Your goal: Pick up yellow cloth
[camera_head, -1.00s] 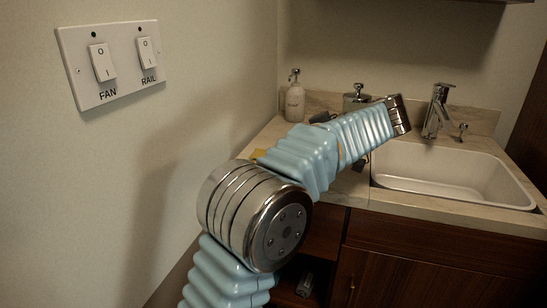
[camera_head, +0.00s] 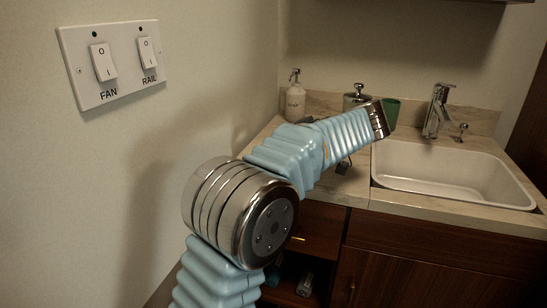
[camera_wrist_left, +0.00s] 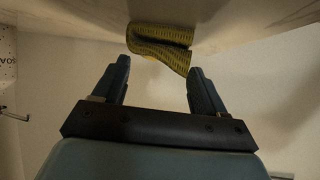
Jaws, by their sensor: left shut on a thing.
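The yellow cloth (camera_wrist_left: 160,36), folded and patterned with small dark marks, shows in the left wrist view at the tips of my left gripper (camera_wrist_left: 159,66). The gripper's dark fingers stand apart with the cloth's thickness at their tips; it is shut on the cloth. The cloth lies close to the pale surface at the top of that view; I cannot tell whether it touches it. In the head view my pale blue left arm crosses the counter and hides the cloth and most of the gripper. My right gripper is in neither view.
A counter (camera_head: 410,202) holds a white sink (camera_head: 450,168) with a chrome tap (camera_head: 437,110). A soap bottle (camera_head: 295,98), a metal-topped dispenser (camera_head: 356,97) and a green cup (camera_head: 391,113) stand at the back. A wall with a switch plate (camera_head: 112,62) bounds the left.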

